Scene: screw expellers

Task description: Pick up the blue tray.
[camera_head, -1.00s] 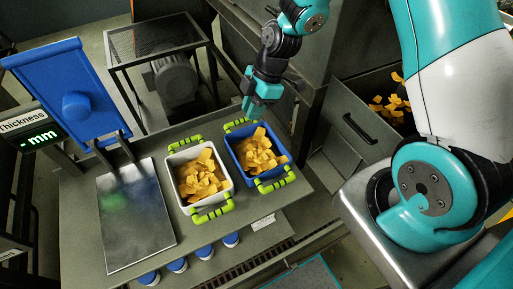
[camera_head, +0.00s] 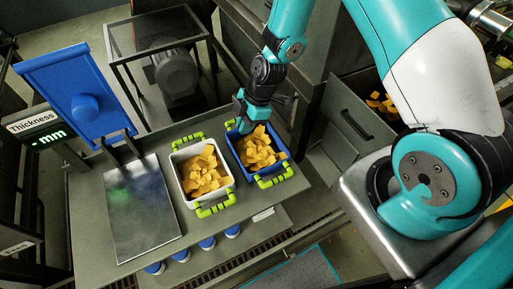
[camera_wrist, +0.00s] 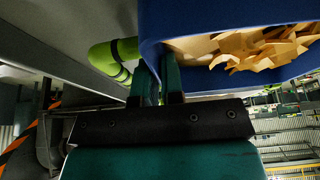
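The blue tray (camera_head: 283,157) sits upright on the grey table, filled with yellow-orange pieces and fitted with bright green handles at its far and near ends. In the wrist view its blue wall (camera_wrist: 150,22) fills the top right, with a green handle (camera_wrist: 115,55) to the left. My gripper (camera_head: 240,122) is low at the tray's far left corner, close to the far handle. In the wrist view its two teal fingers (camera_wrist: 160,85) are a small distance apart, right at the tray's wall. Whether they grip the rim or handle is unclear.
A white tray (camera_head: 188,192) of similar pieces, also with green handles, stands close on the left. Left of it are a metal plate (camera_head: 140,210) and a blue panel (camera_head: 75,92) with a thickness display (camera_head: 40,130). A grey drawer (camera_head: 345,118) is at the right.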

